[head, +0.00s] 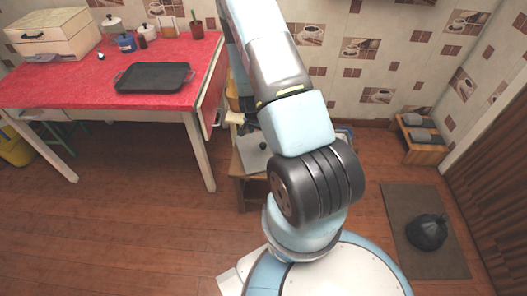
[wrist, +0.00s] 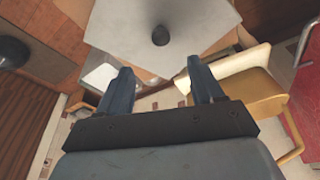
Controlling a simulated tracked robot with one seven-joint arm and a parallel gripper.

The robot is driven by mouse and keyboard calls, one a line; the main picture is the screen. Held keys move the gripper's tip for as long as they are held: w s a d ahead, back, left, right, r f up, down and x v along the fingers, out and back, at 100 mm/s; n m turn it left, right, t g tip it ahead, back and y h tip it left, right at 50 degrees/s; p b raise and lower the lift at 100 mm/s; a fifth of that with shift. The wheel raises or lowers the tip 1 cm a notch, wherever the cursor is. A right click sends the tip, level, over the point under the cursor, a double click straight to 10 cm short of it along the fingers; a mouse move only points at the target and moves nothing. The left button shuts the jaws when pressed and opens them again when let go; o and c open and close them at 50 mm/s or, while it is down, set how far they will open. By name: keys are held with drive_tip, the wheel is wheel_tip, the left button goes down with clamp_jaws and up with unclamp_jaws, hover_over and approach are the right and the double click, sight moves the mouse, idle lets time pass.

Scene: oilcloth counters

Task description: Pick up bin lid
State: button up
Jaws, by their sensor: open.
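The bin lid, a flat pale grey sheet with a dark round knob, shows in the wrist view (wrist: 205,28) ahead of my gripper. In the head view the lid (head: 253,158) lies on a small wooden stand (head: 240,190), partly hidden by my arm. My gripper (wrist: 160,72) is open and empty, its two dark blue fingers spread on either side of the line to the knob. The knob is beyond the fingertips, apart from them. My gripper is hidden behind my arm in the head view.
A red-covered table (head: 70,92) with a black tray (head: 155,77) stands at left. A yellow chair (wrist: 258,95) is close to the fingers at right. A black bag (head: 427,232) lies on a mat (head: 400,200). A low wooden rack (head: 424,152) stands by the back wall. The floor at lower left is clear.

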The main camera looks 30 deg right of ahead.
sight(263, 145)
drive_tip(key=shift+x, duration=5.9)
clamp_jaws()
